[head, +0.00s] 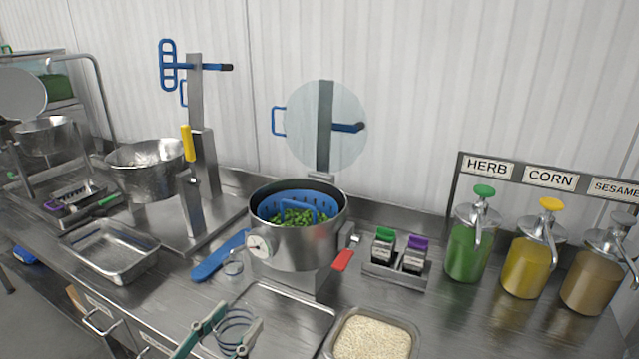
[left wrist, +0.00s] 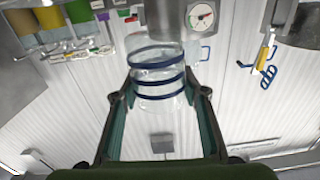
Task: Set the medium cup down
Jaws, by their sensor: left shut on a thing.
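The medium cup (head: 233,333) is clear with dark blue rings and sits between the fingers of my left gripper (head: 222,338) at the bottom of the head view. In the left wrist view the cup (left wrist: 158,78) shows between the two green-lined fingers of the same gripper (left wrist: 158,110), which is shut on it. I cannot tell from the head view whether the cup's base touches anything. My right gripper is in neither view.
An empty metal tray (head: 290,297) lies close right of the cup, before the steel pot (head: 297,240) with green peas. A rice tray (head: 372,338) is at front right. Bare counter (head: 170,305) lies to the left.

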